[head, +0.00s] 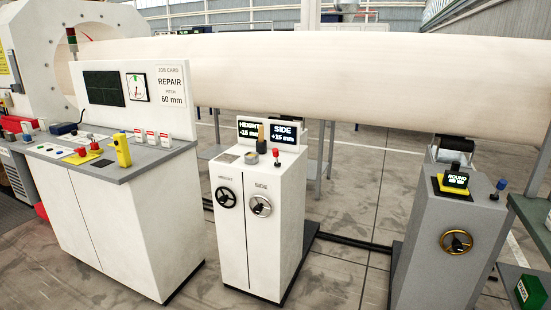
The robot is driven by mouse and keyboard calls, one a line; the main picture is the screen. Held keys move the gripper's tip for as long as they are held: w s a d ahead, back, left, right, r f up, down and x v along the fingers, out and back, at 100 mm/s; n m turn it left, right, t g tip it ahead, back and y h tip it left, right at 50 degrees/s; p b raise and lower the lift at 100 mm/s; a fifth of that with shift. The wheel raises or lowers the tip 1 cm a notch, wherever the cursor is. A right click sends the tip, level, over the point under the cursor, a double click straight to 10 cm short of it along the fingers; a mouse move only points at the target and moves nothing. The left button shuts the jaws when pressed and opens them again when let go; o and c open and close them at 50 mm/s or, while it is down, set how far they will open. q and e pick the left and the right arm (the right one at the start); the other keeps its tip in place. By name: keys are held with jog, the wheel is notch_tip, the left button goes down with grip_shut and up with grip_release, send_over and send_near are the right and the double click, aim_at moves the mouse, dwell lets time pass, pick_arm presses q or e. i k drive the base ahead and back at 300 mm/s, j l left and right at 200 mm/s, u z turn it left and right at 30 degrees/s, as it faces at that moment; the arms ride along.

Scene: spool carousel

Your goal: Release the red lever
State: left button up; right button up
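A small red-knobbed lever (276,156) stands upright on the top of the white pedestal (259,220), at its right side, below the SIDE display. It is the clearest red lever in view, and nothing is touching it. Red knobs (94,145) also show on the control desk at the left; whether any of them is a lever I cannot tell. Neither of my grippers is in the head view.
The white pedestal has two handwheels (260,206) and displays reading HEIGHT -15 mm and SIDE +15 mm (284,135). A grey pedestal (425,270) with a brass wheel and blue-knobbed lever (498,189) stands right. A long pale cylinder (320,80) lies behind.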

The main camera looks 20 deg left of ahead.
aim_at(274, 150)
jog(key=i+j, duration=0.2)
jog(key=i, duration=0.4)
jog(key=i+j, duration=0.15)
jog(key=i, duration=0.4)
jog(key=i+j+u, duration=0.1)
jog(key=i, duration=0.5)
jog(key=i+j, duration=0.25)
jog(key=i, duration=0.35)
